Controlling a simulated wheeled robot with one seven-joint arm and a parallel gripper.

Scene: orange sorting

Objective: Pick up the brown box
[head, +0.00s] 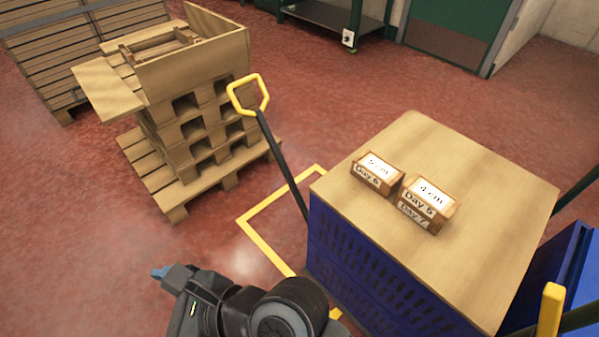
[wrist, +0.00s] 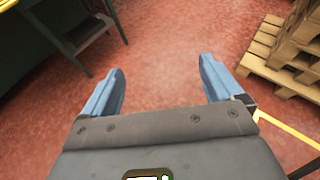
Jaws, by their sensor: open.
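Small brown boxes sit on the wooden top (head: 480,200) of a blue crate at the right of the head view. One brown box (head: 376,182), labelled "Day 6", lies to the left. Beside it is a stack with a box (head: 430,200) labelled "4 cm" and "Day 5" on top of a lower box (head: 412,217), whose label is only partly readable. My gripper (head: 162,272) is at the lower left of the head view, over the floor and well away from the boxes. In the wrist view my gripper (wrist: 160,85) is open, with nothing between its blue fingers.
A pallet jack handle (head: 250,95) rises left of the blue crate (head: 370,265). Stacked wooden pallets (head: 200,140) stand at the upper left. A yellow floor outline (head: 262,205) lies between. A green bench (head: 330,20) is at the back. Red floor is open around my gripper.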

